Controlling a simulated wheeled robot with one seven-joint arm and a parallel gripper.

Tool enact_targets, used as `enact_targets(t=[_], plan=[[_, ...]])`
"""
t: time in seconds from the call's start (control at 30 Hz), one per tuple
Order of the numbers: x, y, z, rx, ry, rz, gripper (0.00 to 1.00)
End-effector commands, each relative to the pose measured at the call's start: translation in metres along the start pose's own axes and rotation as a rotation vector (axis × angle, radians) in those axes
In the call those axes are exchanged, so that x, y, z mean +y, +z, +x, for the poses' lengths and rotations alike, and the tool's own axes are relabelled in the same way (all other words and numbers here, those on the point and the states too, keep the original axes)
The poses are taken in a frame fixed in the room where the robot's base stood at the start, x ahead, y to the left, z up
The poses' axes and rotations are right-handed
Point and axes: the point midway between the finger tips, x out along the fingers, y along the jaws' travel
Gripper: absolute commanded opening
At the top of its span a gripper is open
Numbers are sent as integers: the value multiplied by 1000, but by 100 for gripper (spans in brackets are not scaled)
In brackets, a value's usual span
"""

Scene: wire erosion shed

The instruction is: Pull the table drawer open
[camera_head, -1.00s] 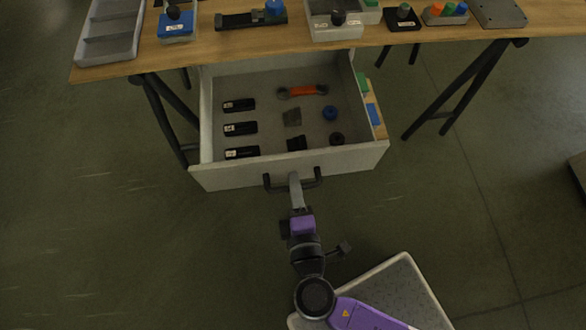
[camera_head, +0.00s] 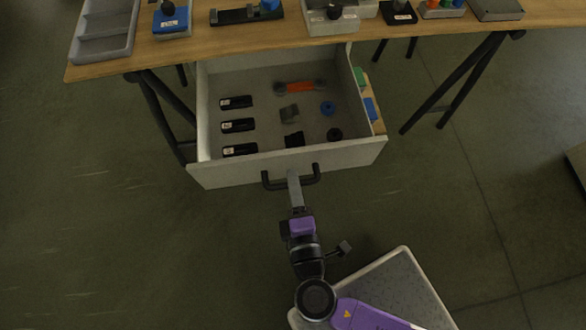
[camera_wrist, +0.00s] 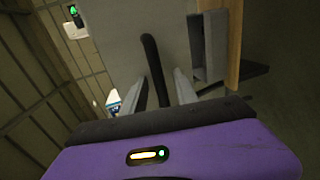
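The table drawer (camera_head: 230,175) is a pale grey box with its front standing well out from under the wooden table (camera_head: 230,38). Its inside is in plain view. A dark bar handle (camera_head: 309,181) is fixed to the middle of the drawer front. My gripper (camera_head: 293,177) is at this handle. In the wrist view my gripper (camera_wrist: 161,80) has its two pale fingers apart, with the dark handle bar (camera_wrist: 151,60) running between them. A gap shows between the bar and the right finger. The head view shows the fingers only as one thin shape.
In the drawer lie several black labelled blocks (camera_head: 238,126), an orange-centred wrench (camera_head: 300,87), a blue ring (camera_head: 327,108) and dark small parts. Grey trays (camera_head: 103,45) and fixtures stand on the table. Black trestle legs (camera_head: 455,90) flank the drawer.

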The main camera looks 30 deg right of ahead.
Motion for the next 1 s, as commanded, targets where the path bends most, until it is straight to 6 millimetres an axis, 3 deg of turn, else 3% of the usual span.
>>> enact_targets(t=[0.4, 1.0], plan=[[0, 0, -62, 2, -1, -1, 35], [0, 0, -69, 1, 0, 0, 35]])
